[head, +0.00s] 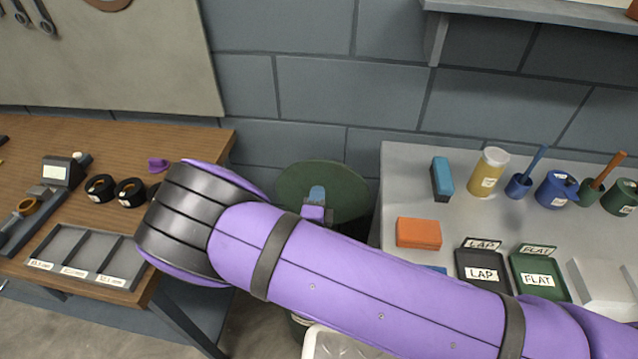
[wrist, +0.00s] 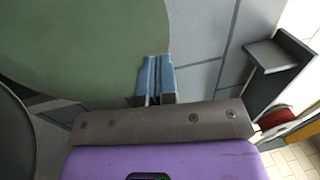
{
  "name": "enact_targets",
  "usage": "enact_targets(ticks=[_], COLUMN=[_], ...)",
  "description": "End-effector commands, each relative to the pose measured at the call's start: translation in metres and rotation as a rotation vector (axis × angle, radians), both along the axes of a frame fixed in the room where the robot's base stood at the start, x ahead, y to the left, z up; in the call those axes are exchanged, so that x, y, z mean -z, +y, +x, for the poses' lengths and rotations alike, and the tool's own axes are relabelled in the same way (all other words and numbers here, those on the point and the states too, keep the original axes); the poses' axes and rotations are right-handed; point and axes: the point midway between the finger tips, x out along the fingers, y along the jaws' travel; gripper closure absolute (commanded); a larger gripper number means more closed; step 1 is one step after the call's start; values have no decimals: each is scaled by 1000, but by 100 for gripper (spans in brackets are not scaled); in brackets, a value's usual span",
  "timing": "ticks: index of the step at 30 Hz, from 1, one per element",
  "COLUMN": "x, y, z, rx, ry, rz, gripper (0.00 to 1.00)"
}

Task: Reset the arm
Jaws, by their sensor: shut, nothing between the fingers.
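My arm, purple with black bands, crosses the head view from the lower right to the left and bends back at a dark ribbed joint. My gripper (head: 317,194) shows as a small blue tip just above the arm, in front of a round green surface (head: 348,188). In the wrist view, the two blue fingers of my gripper (wrist: 156,75) lie side by side, closed together with nothing held. The green surface (wrist: 70,45) fills the upper left there. I cannot tell how far the fingertips are from it.
A wooden bench (head: 110,135) at left holds black rings (head: 130,192) and a grey divided tray (head: 88,255). A grey table (head: 405,180) at right holds an orange block (head: 418,233), cups, a yellow jar (head: 488,172) and trays labelled LAP (head: 482,275) and FLAT (head: 538,280). A block wall stands behind.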

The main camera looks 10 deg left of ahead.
Motion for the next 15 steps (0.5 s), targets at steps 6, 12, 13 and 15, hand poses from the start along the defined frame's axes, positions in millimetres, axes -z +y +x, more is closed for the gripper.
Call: enact_targets(ticks=[6, 12, 13, 15], x=[1, 1, 1, 1], y=[2, 1, 1, 1], z=[-40, -57, -58, -60], rx=[-3, -2, -2, -2], ry=[1, 1, 1, 1], rz=[1, 1, 1, 1], gripper=[100, 100, 100, 100])
